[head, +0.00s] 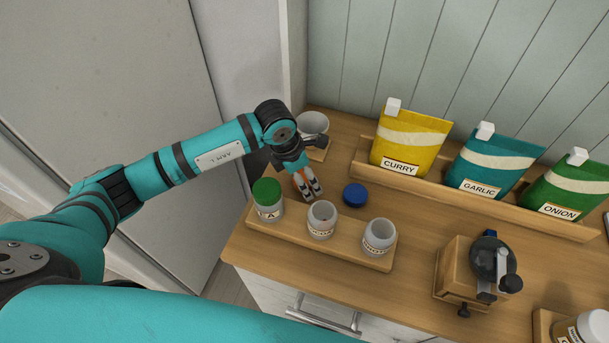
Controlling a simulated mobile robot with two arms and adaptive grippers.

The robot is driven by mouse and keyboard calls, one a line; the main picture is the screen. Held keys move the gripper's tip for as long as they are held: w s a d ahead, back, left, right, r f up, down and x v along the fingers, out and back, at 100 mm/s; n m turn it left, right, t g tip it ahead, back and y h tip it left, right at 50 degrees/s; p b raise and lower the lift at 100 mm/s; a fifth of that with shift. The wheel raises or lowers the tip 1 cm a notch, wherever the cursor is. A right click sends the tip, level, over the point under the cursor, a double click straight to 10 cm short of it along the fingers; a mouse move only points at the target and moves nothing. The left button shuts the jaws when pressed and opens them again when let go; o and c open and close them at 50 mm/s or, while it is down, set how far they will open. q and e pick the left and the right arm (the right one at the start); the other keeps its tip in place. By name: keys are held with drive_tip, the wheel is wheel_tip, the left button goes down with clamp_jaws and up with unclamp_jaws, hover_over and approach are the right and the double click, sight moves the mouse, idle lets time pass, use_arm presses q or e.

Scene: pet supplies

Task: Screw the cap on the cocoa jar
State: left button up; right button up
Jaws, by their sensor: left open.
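Three glass jars stand in a row in a wooden tray (340,254) near the counter's front edge. The left jar (268,208) wears a green cap (266,190). The middle jar (321,221) and the right jar (379,238) are open at the top. Their labels are too small to read surely, so I cannot tell which is the cocoa jar. A blue cap (355,194) lies on the counter behind the open jars. My left gripper (308,187) points down behind the tray, open and empty, between the green-capped jar and the blue cap. My right gripper is out of view.
A white cup (314,124) stands behind my left gripper. Yellow curry (408,145), teal garlic (493,164) and green onion (568,187) bags stand in a wooden rack at the back. A crank grinder (459,270) and a white-lidded jar (590,326) are at right.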

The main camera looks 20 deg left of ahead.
sight(304, 178)
use_arm(q)
drive_tip(key=shift+w+f, duration=0.1)
drive_tip(key=shift+f, duration=0.05)
drive_tip(key=c, duration=1)
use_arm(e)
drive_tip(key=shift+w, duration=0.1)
use_arm(q)
drive_tip(key=shift+o, duration=0.2)
wheel_tip(304, 178, up, 18)
drive_tip(key=b, duration=0.5)
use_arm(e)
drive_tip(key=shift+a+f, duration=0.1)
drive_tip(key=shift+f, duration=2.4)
